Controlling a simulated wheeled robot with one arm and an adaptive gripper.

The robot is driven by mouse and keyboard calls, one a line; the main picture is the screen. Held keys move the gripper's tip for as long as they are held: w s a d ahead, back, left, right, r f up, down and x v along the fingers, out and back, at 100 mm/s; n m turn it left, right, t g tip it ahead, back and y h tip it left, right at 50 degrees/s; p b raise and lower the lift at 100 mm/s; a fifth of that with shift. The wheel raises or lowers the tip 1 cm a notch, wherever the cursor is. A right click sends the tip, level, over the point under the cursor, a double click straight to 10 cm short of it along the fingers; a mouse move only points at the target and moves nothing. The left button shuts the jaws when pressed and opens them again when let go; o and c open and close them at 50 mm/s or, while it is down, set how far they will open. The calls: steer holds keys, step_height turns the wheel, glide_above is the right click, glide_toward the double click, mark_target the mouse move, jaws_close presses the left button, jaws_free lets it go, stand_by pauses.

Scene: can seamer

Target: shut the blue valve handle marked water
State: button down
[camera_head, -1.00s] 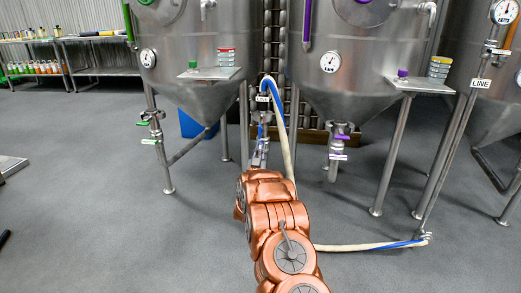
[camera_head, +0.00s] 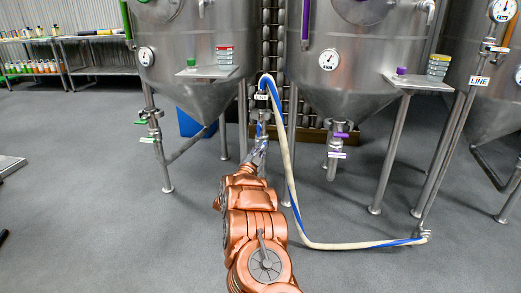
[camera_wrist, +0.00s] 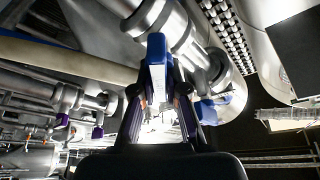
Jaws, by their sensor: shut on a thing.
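The blue valve handle (camera_wrist: 157,62) stands between the fingers of my gripper (camera_wrist: 160,95) in the wrist view. My gripper is shut on it. A pale marking shows on the handle, but I cannot read it. In the head view my gripper (camera_head: 262,146) is at the valve pipe between the two middle tanks, and the handle is too small there to make out clearly.
A cream and blue hose (camera_head: 291,165) drops from the valve pipe and runs along the floor to the line post at right. Tank legs (camera_head: 392,155) stand on both sides. Green (camera_head: 148,141) and purple (camera_head: 337,155) handles hang under the neighbouring tanks.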

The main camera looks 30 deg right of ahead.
steer(key=shift+m, duration=0.6)
steer(key=c, duration=1.2)
jaws_free()
steer(key=v, duration=1.2)
steer(key=shift+w+a+r+g, duration=0.1)
steer(key=shift+r+g, duration=0.05)
steer(key=shift+g, duration=0.15)
